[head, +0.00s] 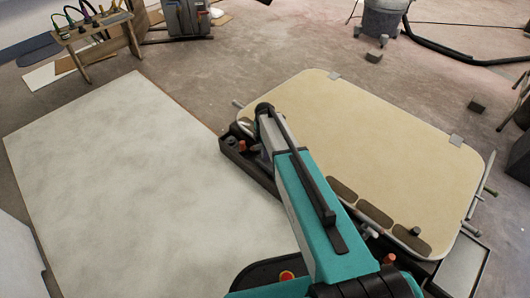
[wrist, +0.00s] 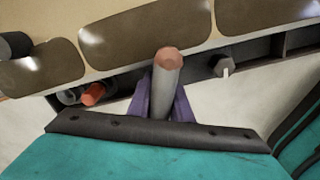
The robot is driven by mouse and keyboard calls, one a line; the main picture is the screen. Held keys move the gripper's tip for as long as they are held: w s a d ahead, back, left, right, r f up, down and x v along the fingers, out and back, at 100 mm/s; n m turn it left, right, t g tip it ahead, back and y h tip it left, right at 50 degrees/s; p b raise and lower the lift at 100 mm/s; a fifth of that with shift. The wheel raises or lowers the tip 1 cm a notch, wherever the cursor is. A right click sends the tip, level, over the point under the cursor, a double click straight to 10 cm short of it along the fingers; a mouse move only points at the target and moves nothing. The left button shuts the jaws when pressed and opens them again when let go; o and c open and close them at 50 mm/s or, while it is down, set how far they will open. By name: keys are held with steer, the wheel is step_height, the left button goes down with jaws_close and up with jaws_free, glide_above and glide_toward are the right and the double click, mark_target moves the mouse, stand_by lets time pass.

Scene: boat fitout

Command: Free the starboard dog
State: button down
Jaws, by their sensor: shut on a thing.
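The cream hatch panel (head: 385,120) with rounded corners lies right of centre in the head view, with dark oval recesses (head: 375,214) along its near edge. In the wrist view my gripper (wrist: 167,98) has purple fingers closed around a grey round handle (wrist: 168,78) with a brownish end. The handle stands beside the panel edge, near the dark ovals (wrist: 132,28). In the head view my arm hides the fingers and this handle. Grey bars (head: 473,207) and a rod with a greenish end (head: 490,191) show at the panel's right edge. Which fitting is the starboard dog, I cannot tell.
A dark tray (head: 234,150) runs along the panel's near side and holds small parts, including an orange piece (wrist: 93,94). A pale board (head: 110,170) fills the left. A vacuum (head: 382,18) and a small bench (head: 98,35) stand at the back. Floor beyond the panel is mostly clear.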

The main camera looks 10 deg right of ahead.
steer(key=shift+w+a+r+m+p, duration=0.1)
steer(key=shift+w+r+m+p, duration=0.15)
steer(key=shift+p, duration=0.2)
steer(key=m+p, duration=0.2)
steer(key=p, duration=0.1)
steer(key=shift+r+m, duration=0.1)
steer(key=shift+m, duration=0.15)
steer(key=shift+a+m+p, duration=0.1)
steer(key=shift+m+p, duration=1.1)
steer(key=shift+p, duration=0.05)
steer(key=m+p, duration=0.4)
steer(key=m, duration=0.2)
steer(key=m+p, duration=0.2)
steer(key=m, duration=0.2)
steer(key=shift+f+p, duration=0.2)
steer(key=shift+p, duration=0.1)
steer(key=c, duration=2.4)
jaws_free()
steer(key=shift+s+d+m+p, duration=0.15)
steer(key=shift+m+p, duration=0.25)
steer(key=shift+m, duration=0.8)
steer(key=shift+c, duration=0.2)
steer(key=shift+o, duration=0.2)
steer(key=shift+d+f, duration=0.1)
